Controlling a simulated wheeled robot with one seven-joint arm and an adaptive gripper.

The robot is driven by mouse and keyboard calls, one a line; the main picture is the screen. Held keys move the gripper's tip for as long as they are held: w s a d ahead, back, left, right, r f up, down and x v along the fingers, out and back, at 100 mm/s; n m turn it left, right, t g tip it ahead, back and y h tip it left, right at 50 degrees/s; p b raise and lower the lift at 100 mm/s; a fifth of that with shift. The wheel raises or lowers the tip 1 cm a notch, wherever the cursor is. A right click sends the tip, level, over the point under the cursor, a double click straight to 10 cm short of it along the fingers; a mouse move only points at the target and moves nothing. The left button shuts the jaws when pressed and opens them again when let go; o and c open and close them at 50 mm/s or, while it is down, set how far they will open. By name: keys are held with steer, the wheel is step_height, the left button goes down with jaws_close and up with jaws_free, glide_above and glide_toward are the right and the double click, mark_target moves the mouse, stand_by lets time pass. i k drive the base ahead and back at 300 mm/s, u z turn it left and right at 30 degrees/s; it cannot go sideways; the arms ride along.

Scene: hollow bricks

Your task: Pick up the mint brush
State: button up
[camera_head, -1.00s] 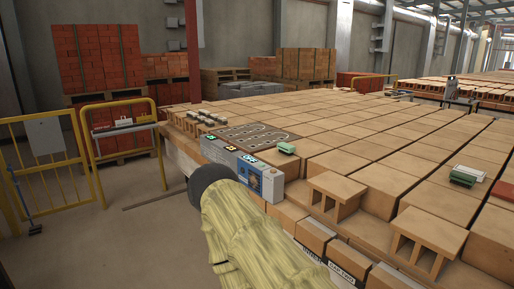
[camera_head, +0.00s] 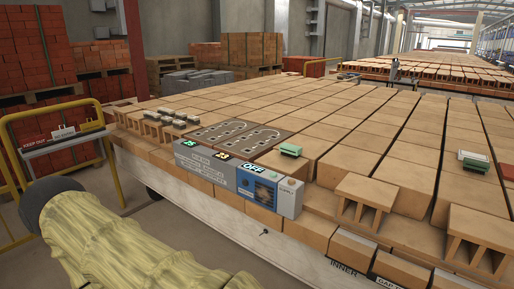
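A small green block-shaped item with a pale mint-white top (camera_head: 290,150), which may be the mint brush, lies on the brick surface just right of a dark plate. A second green item (camera_head: 474,166) with a whitish part lies on the bricks at the far right. At this size I cannot tell for sure which is the mint brush. Both are uncovered, and nothing touches them from above. My pale yellow arm crosses the lower left of the view, well apart from both. My gripper's fingers do not show.
A grey control box (camera_head: 251,187) with displays stands along the near edge of the brick bed. A dark plate (camera_head: 232,135) with loop-shaped grooves lies behind it. Raised hollow bricks (camera_head: 370,193) stand at the right front. A yellow barrier (camera_head: 52,118) is at left.

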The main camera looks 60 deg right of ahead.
mark_target(292, 151)
steer(key=z, duration=0.25)
steer(key=i, duration=1.5)
steer(key=z, duration=1.5)
steer(key=i, duration=0.75)
steer(key=z, duration=0.9)
